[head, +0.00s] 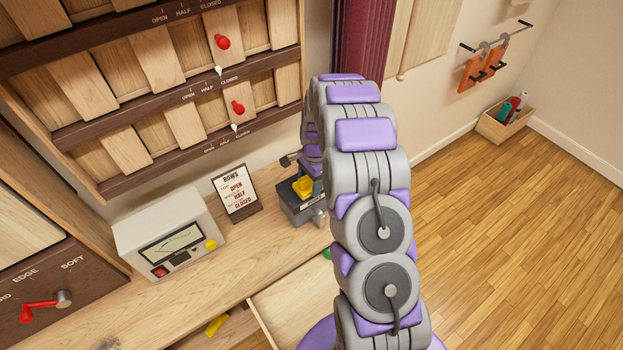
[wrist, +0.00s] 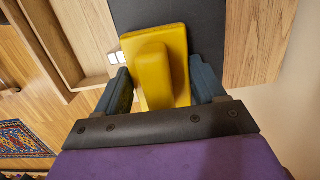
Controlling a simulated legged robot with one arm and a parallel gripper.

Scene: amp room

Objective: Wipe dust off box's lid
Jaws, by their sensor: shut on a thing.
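My gripper (wrist: 164,86) is shut on a yellow wiping block (wrist: 158,40), with one blue-grey finger on each side of its raised handle. The block is over the dark flat lid (wrist: 255,35) of the box. I cannot tell whether it touches the lid. In the head view the grey box (head: 297,212) stands on the bench at the wall, with the yellow block over its top. My arm hides part of the box. I cannot make out dust on the part of the lid that shows.
A meter (head: 172,243) and a small "ROWS" sign (head: 236,193) stand left of the box on the wooden bench (head: 225,275). A slatted panel (head: 150,95) with red knobs is above. An open drawer (head: 290,305) juts out below. The floor (head: 480,210) at right is clear.

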